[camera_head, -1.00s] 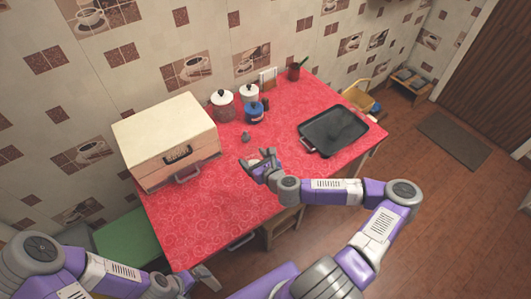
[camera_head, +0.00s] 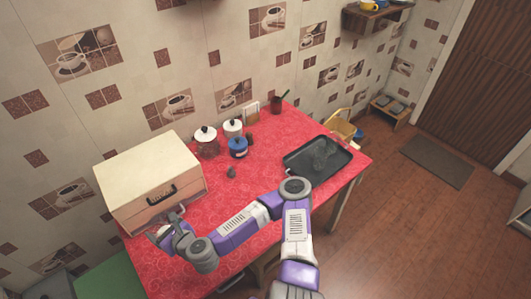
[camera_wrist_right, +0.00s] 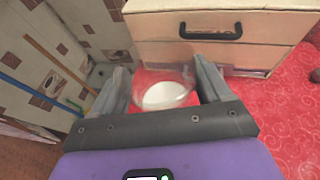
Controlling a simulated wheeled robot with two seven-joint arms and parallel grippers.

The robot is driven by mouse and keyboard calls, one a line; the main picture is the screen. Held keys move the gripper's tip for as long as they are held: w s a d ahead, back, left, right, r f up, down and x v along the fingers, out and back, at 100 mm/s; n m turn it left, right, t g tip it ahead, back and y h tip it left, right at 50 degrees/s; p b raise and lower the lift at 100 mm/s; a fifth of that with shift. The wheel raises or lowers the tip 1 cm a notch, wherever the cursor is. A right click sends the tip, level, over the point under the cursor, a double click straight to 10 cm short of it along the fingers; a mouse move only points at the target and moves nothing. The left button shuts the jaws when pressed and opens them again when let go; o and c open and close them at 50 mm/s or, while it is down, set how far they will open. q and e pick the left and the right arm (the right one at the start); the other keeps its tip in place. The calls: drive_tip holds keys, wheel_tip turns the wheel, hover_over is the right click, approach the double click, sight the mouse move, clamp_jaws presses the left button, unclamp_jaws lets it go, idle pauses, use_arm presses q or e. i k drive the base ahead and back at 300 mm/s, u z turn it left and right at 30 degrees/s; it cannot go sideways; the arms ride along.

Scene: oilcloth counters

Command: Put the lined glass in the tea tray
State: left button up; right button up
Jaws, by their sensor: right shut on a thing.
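My right gripper (camera_head: 163,233) is over the left front part of the red counter, just in front of the beige box. In the right wrist view its two fingers (camera_wrist_right: 163,76) are shut on a clear glass with a whitish bottom (camera_wrist_right: 164,95). I cannot make out lines on the glass, or whether it touches the counter. The glass is barely discernible in the head view. The black tea tray (camera_head: 300,166) lies at the right end of the counter. A dim translucent shape shows on it, a thing or a reflection; I cannot tell which. My left gripper is out of view.
The beige box (camera_head: 150,180) with a dark handle stands close behind my right gripper; its drawer front (camera_wrist_right: 225,52) fills the top of the wrist view. Canisters (camera_head: 206,140) and a blue pot (camera_head: 238,147) stand at the back. The counter between them and the tray is mostly clear.

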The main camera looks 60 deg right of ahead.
sight(301, 173)
drive_tip(key=u, duration=1.8)
drive_tip(key=k, duration=1.7)
drive_tip(key=z, duration=2.4)
drive_tip(key=i, duration=0.5)
